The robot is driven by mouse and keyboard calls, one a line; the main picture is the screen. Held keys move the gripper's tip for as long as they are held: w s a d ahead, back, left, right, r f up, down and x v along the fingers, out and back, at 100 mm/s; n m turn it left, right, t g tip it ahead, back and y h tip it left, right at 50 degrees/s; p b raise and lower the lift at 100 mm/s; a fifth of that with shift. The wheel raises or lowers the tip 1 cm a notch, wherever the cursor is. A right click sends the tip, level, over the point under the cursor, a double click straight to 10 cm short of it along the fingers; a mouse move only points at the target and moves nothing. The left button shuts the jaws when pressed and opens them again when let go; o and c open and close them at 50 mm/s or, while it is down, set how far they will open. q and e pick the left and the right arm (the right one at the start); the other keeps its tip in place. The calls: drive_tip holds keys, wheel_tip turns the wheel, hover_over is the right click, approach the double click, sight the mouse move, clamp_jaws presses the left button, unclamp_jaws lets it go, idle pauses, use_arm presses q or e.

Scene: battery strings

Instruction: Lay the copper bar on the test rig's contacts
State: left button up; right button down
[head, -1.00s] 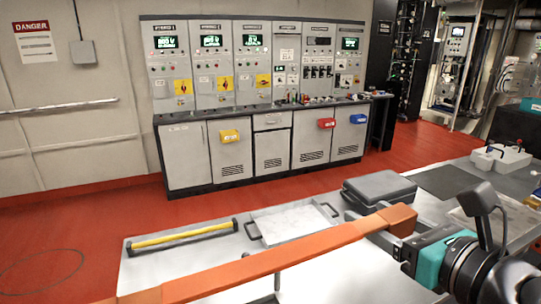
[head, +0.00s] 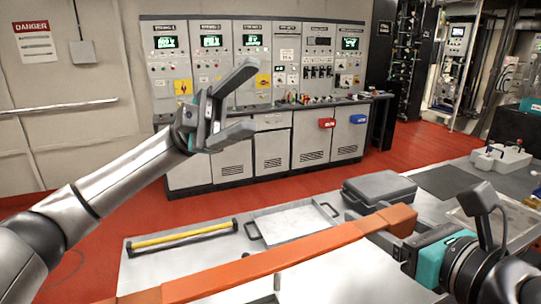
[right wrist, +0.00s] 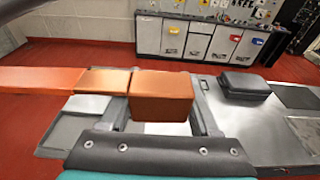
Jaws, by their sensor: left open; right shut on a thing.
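The copper bar (head: 270,256) is a long orange bar running from the lower left to a thicker end block at the right in the head view. My right gripper (head: 392,238) is shut on it near that block, holding it above the bench. The right wrist view shows the bar (right wrist: 102,80) and its block between the grey fingers. My left gripper (head: 250,100) is open and empty, raised in front of the cabinets, well apart from the bar. I cannot make out the test rig's contacts for certain in either view.
On the bench (head: 140,268) lie a tray with black handles (head: 290,222), a yellow-and-black bar (head: 185,238) and a dark case (head: 379,190). A light-grey device (head: 502,160) stands at the far right. Control cabinets (head: 262,150) line the back wall.

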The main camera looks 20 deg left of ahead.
use_arm(q)
drive_tip(key=s+r+m+g+y, duration=0.3)
drive_tip(key=s+r+m+y, duration=0.1)
drive_tip(key=s+r+m, duration=0.15)
drive_tip(key=m+t+y, duration=0.2)
drive_tip(key=t+y, duration=1.3)
drive_tip(key=y, duration=0.1)
hover_over(270, 263)
wheel_tip(270, 263, down, 10)
wheel_tip(270, 263, down, 11)
drive_tip(key=shift+r, duration=0.2)
drive_tip(key=shift+c, duration=0.2)
